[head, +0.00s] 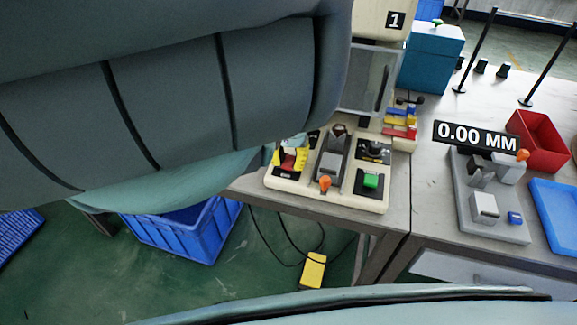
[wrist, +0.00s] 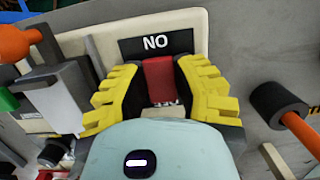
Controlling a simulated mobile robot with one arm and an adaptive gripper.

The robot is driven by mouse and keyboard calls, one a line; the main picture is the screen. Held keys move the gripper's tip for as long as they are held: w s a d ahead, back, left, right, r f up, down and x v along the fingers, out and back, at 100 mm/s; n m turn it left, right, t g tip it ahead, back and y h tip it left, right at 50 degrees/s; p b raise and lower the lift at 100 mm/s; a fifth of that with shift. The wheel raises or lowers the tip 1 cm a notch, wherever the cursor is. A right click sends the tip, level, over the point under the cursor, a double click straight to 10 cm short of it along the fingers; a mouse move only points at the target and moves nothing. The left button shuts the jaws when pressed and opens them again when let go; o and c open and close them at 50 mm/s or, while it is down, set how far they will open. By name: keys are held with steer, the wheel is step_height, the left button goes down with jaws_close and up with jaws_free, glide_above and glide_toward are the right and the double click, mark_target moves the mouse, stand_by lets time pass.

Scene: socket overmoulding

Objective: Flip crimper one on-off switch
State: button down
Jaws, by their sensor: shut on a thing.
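Crimper one (head: 372,80) stands on the table, marked with a "1" sign. Its cream control panel (head: 330,197) is at the front. The red on-off switch (wrist: 159,79) sits in the wrist view below a black label (wrist: 156,44) that reads "NO" there. My gripper (wrist: 162,84) has yellow padded fingers, one on each side of the switch, and is shut on it. In the head view my gripper (head: 291,158) is at the panel's left end, partly hidden by my arm.
Beside the switch are a grey block with an orange knob (head: 325,183) and a green button (head: 370,181). A gauge reading 0.00 MM (head: 476,138), a red bin (head: 540,142) and a blue tray (head: 556,210) lie right. A blue crate (head: 185,232) is on the floor.

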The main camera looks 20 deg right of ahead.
steer(key=shift+w+d+f+g+y+b, duration=0.25)
steer(key=shift+f+g+y+b, duration=0.4)
steer(key=shift+b, duration=1.85)
steer(key=shift+r+g+b, duration=0.25)
steer(key=shift+b, duration=0.8)
steer(key=shift+a+r+b, duration=0.1)
steer(key=shift+r+b, duration=0.05)
steer(key=shift+b, duration=0.15)
steer(key=shift+r+g, duration=0.3)
steer(key=shift+g, duration=0.1)
steer(key=c, duration=0.7)
jaws_free()
steer(key=shift+s, duration=0.1)
